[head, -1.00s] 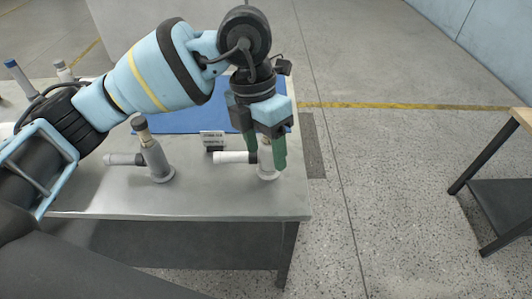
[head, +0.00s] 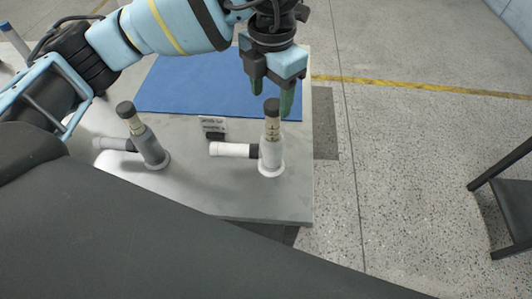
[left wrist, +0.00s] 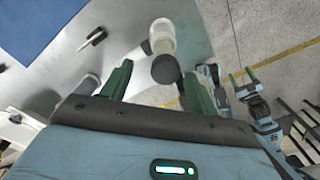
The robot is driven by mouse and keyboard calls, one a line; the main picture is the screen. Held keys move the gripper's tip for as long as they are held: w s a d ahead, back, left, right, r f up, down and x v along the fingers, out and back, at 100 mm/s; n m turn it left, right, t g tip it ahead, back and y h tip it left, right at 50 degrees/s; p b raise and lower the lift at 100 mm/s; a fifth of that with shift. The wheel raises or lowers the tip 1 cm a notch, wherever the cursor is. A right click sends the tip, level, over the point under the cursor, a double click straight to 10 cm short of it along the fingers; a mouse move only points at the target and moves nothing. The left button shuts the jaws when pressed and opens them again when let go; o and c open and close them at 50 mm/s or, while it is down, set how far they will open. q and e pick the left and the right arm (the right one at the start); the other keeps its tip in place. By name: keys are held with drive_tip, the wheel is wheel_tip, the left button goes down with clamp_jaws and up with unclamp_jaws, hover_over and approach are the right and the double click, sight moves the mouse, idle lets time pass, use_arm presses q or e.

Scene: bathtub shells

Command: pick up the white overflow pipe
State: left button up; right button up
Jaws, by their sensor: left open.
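The white overflow pipe (head: 271,155) stands upright near the right end of the grey table, with a dark cap (head: 272,106), a tan threaded neck and a white side branch to the left. My left gripper (head: 272,96) is open and empty, with its green fingers just behind and above the cap in the head view. In the left wrist view, the pipe (left wrist: 162,40) and its dark cap show between the two open fingers (left wrist: 157,86). What seems to be my right gripper (left wrist: 242,78) shows small in the left wrist view, its opening unclear.
A grey pipe (head: 150,150) of similar shape stands to the left on the table (head: 210,185). A small label stand (head: 213,128) sits between the pipes. A blue mat (head: 195,85) lies behind. Open floor lies right of the table.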

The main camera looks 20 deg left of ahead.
sight(273, 115)
use_arm(q)
drive_tip(key=shift+f, duration=0.2)
use_arm(e)
drive_tip(key=shift+w, duration=0.2)
use_arm(q)
drive_tip(key=shift+s+d+f, duration=0.1)
drive_tip(key=shift+d+f, duration=0.05)
drive_tip(key=shift+f, duration=0.4)
drive_tip(key=f, duration=0.4)
drive_tip(key=shift+d, duration=0.2)
drive_tip(key=c, duration=0.9)
clamp_jaws()
use_arm(e)
drive_tip(key=shift+w+r, duration=0.15)
drive_tip(key=shift+r, duration=0.15)
